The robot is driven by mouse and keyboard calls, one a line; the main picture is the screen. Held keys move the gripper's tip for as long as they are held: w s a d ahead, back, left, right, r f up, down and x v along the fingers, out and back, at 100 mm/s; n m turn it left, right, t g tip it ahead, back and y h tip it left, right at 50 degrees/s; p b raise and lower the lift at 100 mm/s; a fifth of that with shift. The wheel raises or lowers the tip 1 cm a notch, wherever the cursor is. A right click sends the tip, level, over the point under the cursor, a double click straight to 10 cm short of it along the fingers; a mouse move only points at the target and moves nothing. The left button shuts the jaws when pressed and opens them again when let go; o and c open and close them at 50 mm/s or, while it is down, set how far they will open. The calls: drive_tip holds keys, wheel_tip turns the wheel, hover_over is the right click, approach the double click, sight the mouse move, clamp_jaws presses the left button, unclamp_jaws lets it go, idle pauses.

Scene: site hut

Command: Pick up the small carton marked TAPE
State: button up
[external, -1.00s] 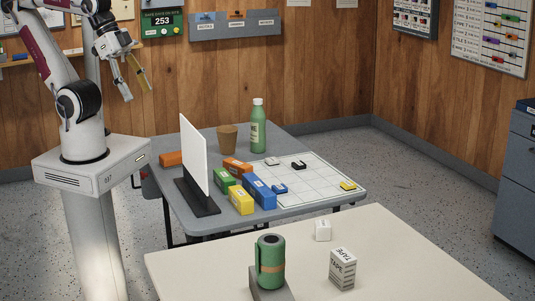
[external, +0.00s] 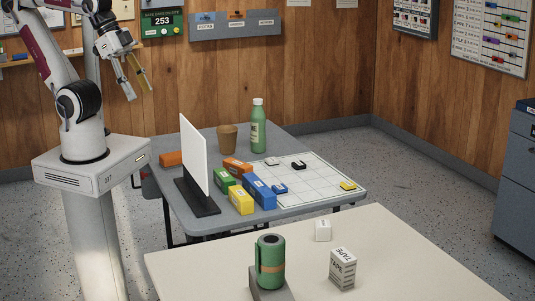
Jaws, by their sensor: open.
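The small white carton marked TAPE (external: 343,269) stands upright on the cream table (external: 410,265) in the foreground, with dark lettering on its top and side. My gripper (external: 138,93) is open and empty, raised high at the upper left. It is far from the carton, with the grey table between them in the picture. A smaller white box (external: 322,230) sits behind the carton on the same cream table; I cannot read any mark on it.
The grey table (external: 225,225) holds a white upright panel (external: 193,155), several coloured boxes, a brown cup (external: 227,137), a green bottle (external: 258,128) and a grid sheet (external: 315,172). The cream table's right side is clear.

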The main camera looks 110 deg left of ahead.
drive_tip(key=w+a+r+t+y, duration=0.1)
drive_tip(key=w+a+r+t, duration=0.1)
drive_tip(key=w, duration=1)
drive_tip(key=w+a+r+m+t, duration=0.1)
drive_tip(key=w+a+r, duration=0.1)
drive_tip(key=w, duration=1)
drive_tip(key=w+a+r+t+y, duration=0.1)
drive_tip(key=w+r+t, duration=0.1)
drive_tip(key=w, duration=1)
drive_tip(key=w+d+f+m+t+h, duration=0.1)
drive_tip(key=w+d+f+m+h, duration=0.15)
drive_tip(key=w, duration=0.85)
drive_tip(key=w+d+f+m+h, duration=0.2)
drive_tip(key=w+d+f+h, duration=0.25)
drive_tip(key=w+f, duration=0.7)
drive_tip(key=d+f+m+h, duration=0.1)
drive_tip(key=d+f, duration=0.1)
drive_tip(key=f, duration=0.4)
drive_tip(key=s+d+f+m+g+h, duration=0.1)
drive_tip(key=d+f+h, duration=0.1)
drive_tip(key=f, duration=0.5)
drive_tip(key=d+f+m+g+h, duration=0.1)
drive_tip(key=d+f, duration=0.3)
drive_tip(key=f, duration=0.2)
drive_tip(key=shift+s+f+h, duration=0.2)
drive_tip(key=shift+f+h, duration=0.1)
drive_tip(key=shift+x, duration=1.25)
